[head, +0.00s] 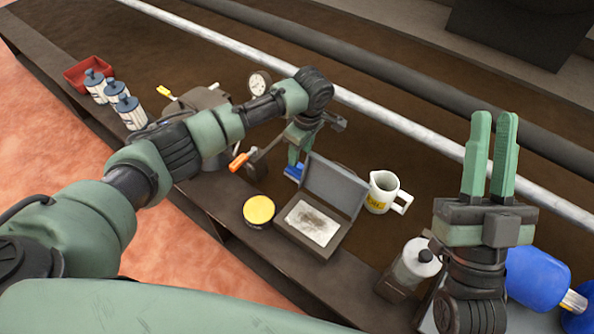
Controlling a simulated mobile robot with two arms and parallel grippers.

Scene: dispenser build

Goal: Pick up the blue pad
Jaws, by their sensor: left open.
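A small blue piece (294,171), likely the blue pad, shows on the dark bench just behind the open grey case. Most of it is hidden by my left gripper and the case lid. My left gripper (294,158) is open and points down, its green fingers right at the blue piece. I cannot tell whether they touch it or stand around it. My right gripper (493,125) points up at the right, with a narrow gap between its green fingers and nothing in it.
The grey case (338,188) holds a pale plate. Beside it are a yellow-topped tin (259,210), a white mug (383,192) and a white-capped bottle (417,262). An orange-handled tool (239,161) and a dial gauge (259,84) are near my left arm. White bottles (131,112) and a red tray (88,72) stand far left.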

